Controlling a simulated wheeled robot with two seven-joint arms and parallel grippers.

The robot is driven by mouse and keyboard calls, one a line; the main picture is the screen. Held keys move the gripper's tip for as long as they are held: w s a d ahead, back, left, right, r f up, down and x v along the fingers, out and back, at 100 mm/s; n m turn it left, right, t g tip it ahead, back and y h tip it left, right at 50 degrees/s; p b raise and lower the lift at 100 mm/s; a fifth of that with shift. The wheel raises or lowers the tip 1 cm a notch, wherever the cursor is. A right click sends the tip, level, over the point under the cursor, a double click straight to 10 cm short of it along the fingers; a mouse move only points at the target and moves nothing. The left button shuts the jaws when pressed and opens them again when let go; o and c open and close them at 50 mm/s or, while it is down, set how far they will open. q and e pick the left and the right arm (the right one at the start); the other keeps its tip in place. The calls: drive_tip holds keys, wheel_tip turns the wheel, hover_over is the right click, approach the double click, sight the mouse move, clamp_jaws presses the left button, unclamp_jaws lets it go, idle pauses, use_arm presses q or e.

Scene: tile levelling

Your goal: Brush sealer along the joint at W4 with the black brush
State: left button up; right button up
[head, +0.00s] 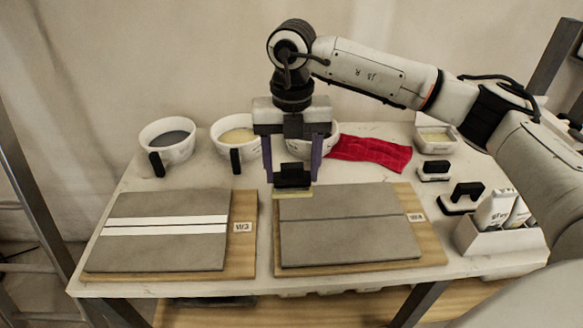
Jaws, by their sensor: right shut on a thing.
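My right gripper (295,170) points down and is shut on a black-handled tool (293,178) with a pale yellow lower edge. I cannot tell for certain whether it is the black brush. The tool is at the back left corner of the grey tile panel (345,240) at W4; whether it touches is unclear. The W4 label (416,217) is at the panel's right. A thin dark joint (345,217) runs across the panel from left to right, with no white strips beside it. My left gripper is out of view.
The W3 panel (165,255) at left has white strips along its joint. Bowls of grey (172,137) and cream (238,135) material stand behind, with a third bowl partly hidden. A red cloth (372,153), black-handled blocks (433,170) and a bottle caddy (490,238) are at right.

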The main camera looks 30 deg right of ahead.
sight(292, 193)
wheel_tip(292, 193, down, 6)
drive_tip(key=b, duration=0.3)
drive_tip(key=shift+r+b, duration=0.15)
drive_tip(key=shift+b, duration=0.25)
drive_tip(key=shift+f, duration=0.35)
drive_tip(key=shift+f+b, duration=0.2)
drive_tip(key=shift+b, duration=0.15)
